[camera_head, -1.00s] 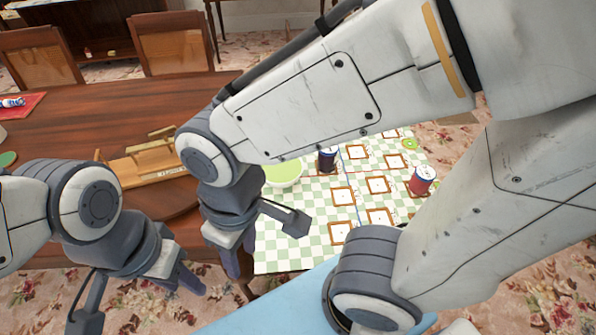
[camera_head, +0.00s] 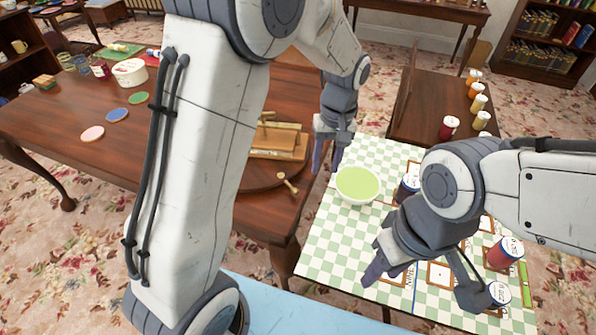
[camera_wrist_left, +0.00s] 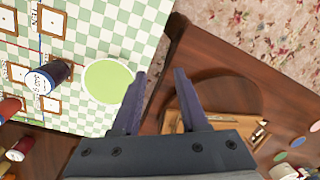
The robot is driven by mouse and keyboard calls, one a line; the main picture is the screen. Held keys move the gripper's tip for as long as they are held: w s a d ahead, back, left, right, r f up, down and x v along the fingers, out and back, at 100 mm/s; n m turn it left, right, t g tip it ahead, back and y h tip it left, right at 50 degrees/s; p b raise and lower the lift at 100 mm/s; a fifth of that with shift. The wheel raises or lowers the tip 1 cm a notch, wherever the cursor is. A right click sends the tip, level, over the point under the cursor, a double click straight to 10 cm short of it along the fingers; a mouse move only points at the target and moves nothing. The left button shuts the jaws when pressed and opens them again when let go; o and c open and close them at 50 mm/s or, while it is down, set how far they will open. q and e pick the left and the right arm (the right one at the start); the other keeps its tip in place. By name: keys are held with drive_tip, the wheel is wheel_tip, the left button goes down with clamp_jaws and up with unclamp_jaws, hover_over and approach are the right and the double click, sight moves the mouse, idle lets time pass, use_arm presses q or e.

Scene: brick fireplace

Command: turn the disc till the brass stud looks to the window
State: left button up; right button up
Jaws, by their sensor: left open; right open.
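The dark wooden disc (camera_head: 258,206) lies on the brown table, partly hidden behind my left arm. Its brass stud (camera_head: 287,182) stands at the disc's right near side, leaning toward the checked cloth. A light wooden rack (camera_head: 278,142) sits on the disc. In the left wrist view the disc (camera_wrist_left: 232,92) and rack (camera_wrist_left: 222,107) show beyond the fingers. My left gripper (camera_head: 327,158) is open and empty, above the gap between rack and cloth. My right gripper (camera_head: 422,283) is open above the cloth, one finger near a blue-labelled can (camera_head: 499,292). No window is in view.
The green checked cloth (camera_head: 325,238) holds a bowl with green contents (camera_head: 357,184), a dark can (camera_head: 407,183) and a red can (camera_head: 504,252). Coloured coasters (camera_head: 117,114) and a white tub (camera_head: 130,72) stand at the left. A side table (camera_head: 430,95) stands behind.

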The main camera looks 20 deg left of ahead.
sight(291, 186)
use_arm(q)
drive_tip(key=w+a+f+n, duration=0.6)
drive_tip(key=w+a+f, duration=0.1)
drive_tip(key=a+f, duration=0.15)
drive_tip(key=shift+g, duration=0.4)
drive_tip(key=f, duration=0.3)
drive_tip(key=a+f+p, duration=0.1)
drive_tip(key=f, duration=0.2)
drive_tip(key=s+a+f, duration=0.1)
drive_tip(key=f, duration=0.2)
drive_tip(key=shift+s+f, duration=0.1)
clamp_jaws()
drive_tip(key=shift+a, duration=0.1)
idle(0.3)
